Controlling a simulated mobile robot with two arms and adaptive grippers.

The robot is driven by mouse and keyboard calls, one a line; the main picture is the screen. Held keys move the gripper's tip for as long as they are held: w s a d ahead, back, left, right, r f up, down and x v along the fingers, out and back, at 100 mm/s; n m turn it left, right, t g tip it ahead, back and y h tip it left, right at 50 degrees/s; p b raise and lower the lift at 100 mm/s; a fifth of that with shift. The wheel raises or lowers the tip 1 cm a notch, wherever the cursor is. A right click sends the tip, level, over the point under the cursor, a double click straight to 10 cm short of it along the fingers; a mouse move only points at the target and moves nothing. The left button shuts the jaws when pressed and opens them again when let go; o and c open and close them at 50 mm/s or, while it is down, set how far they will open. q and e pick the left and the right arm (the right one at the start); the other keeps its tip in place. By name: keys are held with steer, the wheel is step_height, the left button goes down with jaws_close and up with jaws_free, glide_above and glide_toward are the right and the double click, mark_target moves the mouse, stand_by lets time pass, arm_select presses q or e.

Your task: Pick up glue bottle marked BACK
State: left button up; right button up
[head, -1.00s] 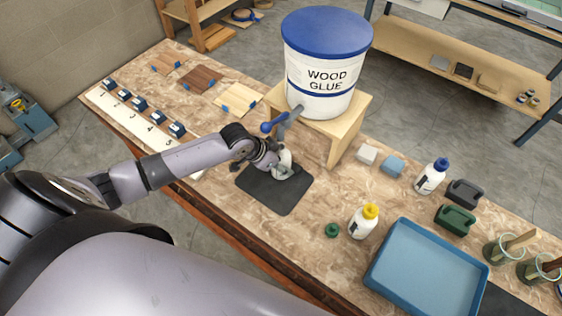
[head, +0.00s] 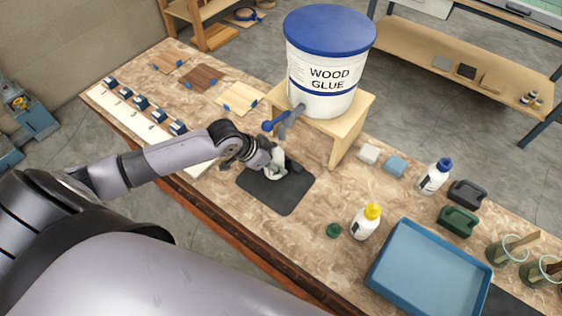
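My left gripper (head: 280,162) is over the dark mat (head: 285,195), just below the spout of the wood glue bucket. A white object (head: 274,166), possibly a bottle, shows at the gripper, mostly covered by it. I cannot tell whether the fingers are closed on it. A white bottle with a yellow cap (head: 365,224) stands upright right of the mat. A white bottle with a blue cap (head: 434,178) stands further right. Their markings are too small to read. A loose green cap (head: 334,230) lies beside the yellow-capped bottle. My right gripper is not in view.
The wood glue bucket (head: 325,75) stands on a wooden stand (head: 350,128) behind the mat. A blue tray (head: 428,268) is at the front right. Dark and green containers (head: 458,221) and jars stand beyond it. A numbered strip (head: 150,132) lies at left.

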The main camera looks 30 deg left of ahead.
arm_select(q)
steer(key=s+a+r, duration=0.5)
steer(key=s+r, duration=0.1)
steer(key=s, duration=0.3)
steer(key=shift+s+a+b, duration=0.3)
steer(key=shift+s+b, duration=0.05)
steer(key=shift+b, duration=0.05)
